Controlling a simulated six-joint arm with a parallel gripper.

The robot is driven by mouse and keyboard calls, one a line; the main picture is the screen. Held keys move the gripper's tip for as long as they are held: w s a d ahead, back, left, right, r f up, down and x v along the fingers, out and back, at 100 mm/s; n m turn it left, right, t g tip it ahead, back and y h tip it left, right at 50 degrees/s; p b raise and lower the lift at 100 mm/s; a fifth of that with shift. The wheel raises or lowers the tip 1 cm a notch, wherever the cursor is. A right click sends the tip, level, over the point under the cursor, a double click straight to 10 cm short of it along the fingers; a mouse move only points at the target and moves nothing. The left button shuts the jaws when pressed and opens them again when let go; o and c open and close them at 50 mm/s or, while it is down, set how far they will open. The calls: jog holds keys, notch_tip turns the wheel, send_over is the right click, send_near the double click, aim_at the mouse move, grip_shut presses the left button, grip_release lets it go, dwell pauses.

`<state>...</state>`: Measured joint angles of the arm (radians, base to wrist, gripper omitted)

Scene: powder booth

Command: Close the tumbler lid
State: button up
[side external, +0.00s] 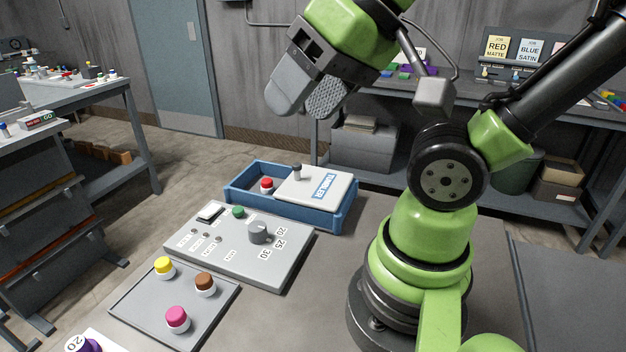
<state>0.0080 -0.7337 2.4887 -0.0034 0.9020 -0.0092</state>
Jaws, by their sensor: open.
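The tumbler is a blue open-topped box (318,216) at the middle of the table. Its pale lid (325,184), labelled TUMBLER, covers the right part of the box and leaves the left part open. A dark upright knob (297,172) stands near the lid's left edge. A jar with a red cap (266,185) shows inside the open left part. My gripper (304,103) is open and empty, in the air above and behind the box, well clear of the lid. Its fingers point down.
A grey control panel (200,252) with a dial (259,232) and green button (238,211) stands in front of the tumbler. A grey tray (145,308) holds yellow-, brown- and pink-capped jars. A purple item (88,345) is at the lower left. Bare table lies right of the panel.

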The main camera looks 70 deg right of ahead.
jog(key=w+d+g, duration=0.1)
jog(key=w+d, duration=0.1)
jog(key=w+d+h, duration=0.1)
jog(key=w+d, duration=0.1)
jog(key=w, duration=0.1)
jog(key=w+d+g, duration=0.1)
jog(key=w+d, duration=0.1)
jog(key=shift+w+d+f+g+h, duration=0.15)
jog(key=shift+w+f+g+h, duration=0.15)
jog(key=shift+f+h, duration=0.1)
jog(key=shift+c, duration=0.5)
jog(key=n+g, duration=0.1)
jog(key=g, duration=0.4)
send_over(296, 164)
notch_tip(296, 164, down, 13)
notch_tip(296, 164, down, 10)
jog(key=shift+r, duration=0.1)
grip_shut()
